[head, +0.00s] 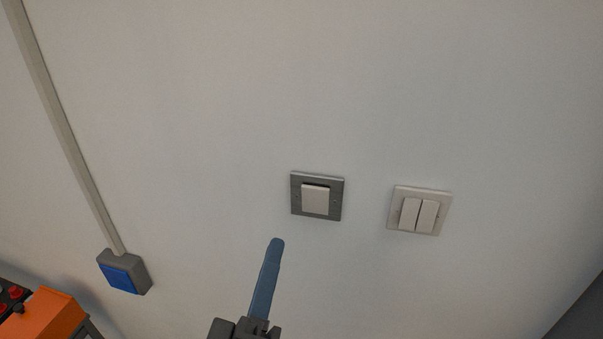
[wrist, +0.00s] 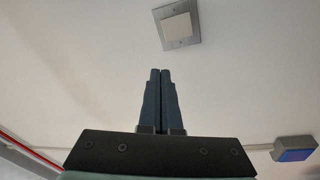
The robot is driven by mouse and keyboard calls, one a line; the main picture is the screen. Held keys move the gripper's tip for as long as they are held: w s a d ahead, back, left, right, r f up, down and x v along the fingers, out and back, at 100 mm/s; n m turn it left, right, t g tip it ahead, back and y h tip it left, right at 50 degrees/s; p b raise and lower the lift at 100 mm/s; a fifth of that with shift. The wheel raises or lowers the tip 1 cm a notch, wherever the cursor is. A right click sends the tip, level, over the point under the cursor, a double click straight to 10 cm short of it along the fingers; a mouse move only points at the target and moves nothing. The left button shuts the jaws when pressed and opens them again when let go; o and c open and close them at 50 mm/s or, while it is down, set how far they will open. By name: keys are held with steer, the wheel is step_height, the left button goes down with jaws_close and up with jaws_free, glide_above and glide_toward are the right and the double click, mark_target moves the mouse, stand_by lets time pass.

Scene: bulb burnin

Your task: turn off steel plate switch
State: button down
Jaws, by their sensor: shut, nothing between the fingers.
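The steel plate switch (head: 300,207) is a grey metal square with one white rocker (head: 315,200) on the wall, near the middle of the head view. A dark gap shows along the rocker's top edge. In the wrist view the switch (wrist: 178,26) is at the top, ahead of the fingertips and slightly right. My gripper (head: 277,242) is shut and empty, its blue fingers pointing up toward the wall, below and left of the plate in the head view. In the wrist view its two fingers (wrist: 160,72) lie side by side. The fingertips appear apart from the switch.
A white double-rocker switch (head: 419,210) is on the wall to the right. A grey box with a blue face (head: 119,278) hangs at lower left under a conduit (head: 62,120). An orange box (head: 47,315) is in the bottom left corner.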

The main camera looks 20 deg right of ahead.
steer(key=s+f+n, duration=0.2)
steer(key=s+n+g+h+p, duration=0.1)
steer(key=shift+d+f, duration=0.35)
steer(key=shift+f, duration=0.05)
steer(key=shift+r, duration=0.1)
steer(key=p, duration=0.7)
glide_toward(317, 195)
steer(key=x, duration=0.5)
steer(key=shift+w+d+r, duration=0.15)
steer(key=shift+w+r, duration=0.05)
steer(key=shift+w, duration=0.05)
steer(key=shift+w+d+f, duration=0.1)
steer(key=shift+w+d, duration=0.3)
steer(key=shift+w, duration=0.15)
